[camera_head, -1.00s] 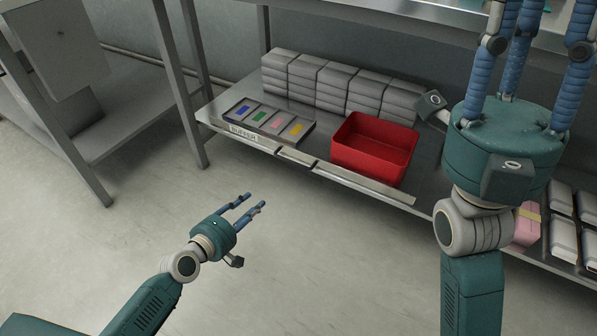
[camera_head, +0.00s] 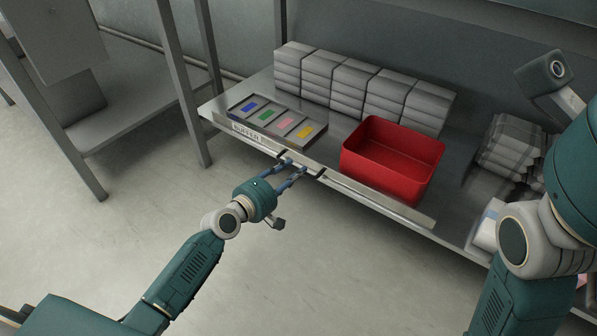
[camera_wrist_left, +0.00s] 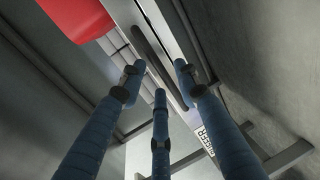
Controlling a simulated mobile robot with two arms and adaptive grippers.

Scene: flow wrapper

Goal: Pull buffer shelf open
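The buffer shelf (camera_head: 246,133), with a "BUFFER" label on its front strip, lies along the front edge of the metal bench and looks pushed in. Its dark bar handle (camera_head: 313,173) is on the front; it also shows in the left wrist view (camera_wrist_left: 152,52). My left gripper (camera_head: 287,172) is at the handle with its blue fingers spread. In the left wrist view the handle lies ahead, between the two upper fingertips (camera_wrist_left: 158,78); whether they touch it I cannot tell. My right gripper's teal body (camera_head: 580,165) is at the right edge; its fingers are out of view.
A tray with blue, green, pink and yellow pieces (camera_head: 285,120) lies behind the label. A red bin (camera_head: 392,160) stands to its right, with stacked grey packs (camera_head: 365,85) behind. A bench leg (camera_head: 183,80) stands at left. The floor in front is clear.

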